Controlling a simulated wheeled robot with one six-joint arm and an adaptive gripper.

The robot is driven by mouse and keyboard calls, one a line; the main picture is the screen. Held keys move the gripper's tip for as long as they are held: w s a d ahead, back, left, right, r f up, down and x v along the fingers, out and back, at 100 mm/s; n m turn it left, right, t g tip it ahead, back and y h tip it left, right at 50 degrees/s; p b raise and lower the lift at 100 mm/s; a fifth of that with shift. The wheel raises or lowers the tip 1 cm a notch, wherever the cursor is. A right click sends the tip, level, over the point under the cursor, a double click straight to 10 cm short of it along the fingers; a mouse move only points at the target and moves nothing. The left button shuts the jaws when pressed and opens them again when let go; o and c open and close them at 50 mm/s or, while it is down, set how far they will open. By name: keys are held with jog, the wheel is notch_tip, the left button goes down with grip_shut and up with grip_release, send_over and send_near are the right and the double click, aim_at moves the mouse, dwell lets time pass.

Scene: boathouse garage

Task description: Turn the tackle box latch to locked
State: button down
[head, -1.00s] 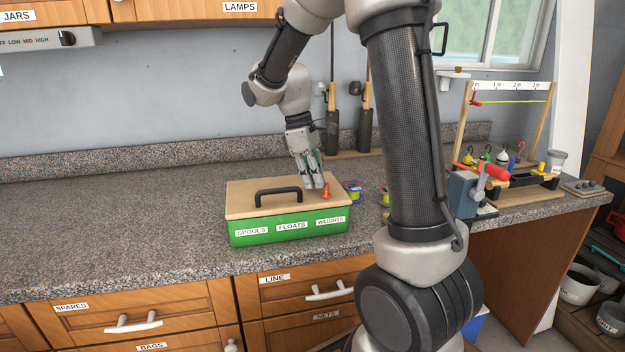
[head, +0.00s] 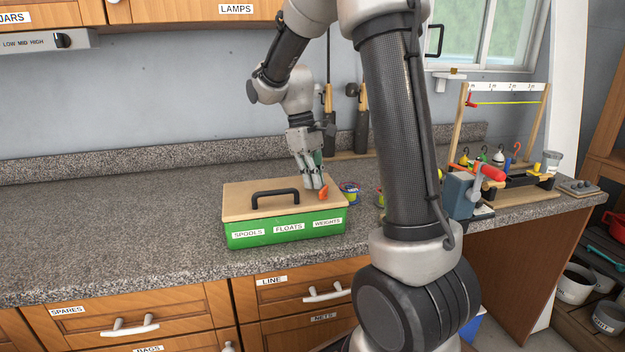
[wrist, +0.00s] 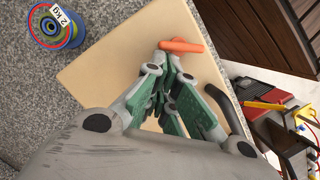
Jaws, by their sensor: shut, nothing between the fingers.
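The tackle box (head: 262,238) is green with a tan lid and a black handle (head: 275,198), and stands closed on the counter. Its front labels read SPOOLS, FLOATS and WEIGHTS. The orange latch (head: 323,194) is on the lid near its right end. It also shows in the wrist view (wrist: 182,46), lying crosswise just beyond my fingertips. My gripper (head: 314,184) points down over the right part of the lid, beside the latch. In the wrist view my gripper (wrist: 172,62) is shut and empty, its tips at or very near the latch; contact is unclear.
A spool marked 2 KG (wrist: 55,27) lies on the counter beside the box and also shows in the head view (head: 349,193). The counter left of the box is clear.

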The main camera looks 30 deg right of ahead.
jog(key=shift+d+m+y, duration=0.25)
jog(key=shift+d+m, duration=0.15)
jog(key=shift+m, duration=0.7)
jog(key=shift+d+m+y, duration=0.25)
jog(key=shift+d+m, duration=0.15)
jog(key=shift+m, duration=0.7)
jog(key=shift+s+d+m+y, duration=0.15)
jog(key=shift+d+m, duration=0.1)
jog(key=shift+m, duration=0.4)
jog(key=shift+s+d+m+y, duration=0.1)
jog(key=shift+d+m+y, duration=0.1)
jog(key=shift+m, duration=0.45)
jog(key=shift+d, duration=0.15)
jog(key=shift+s, duration=0.1)
dwell(1.2)
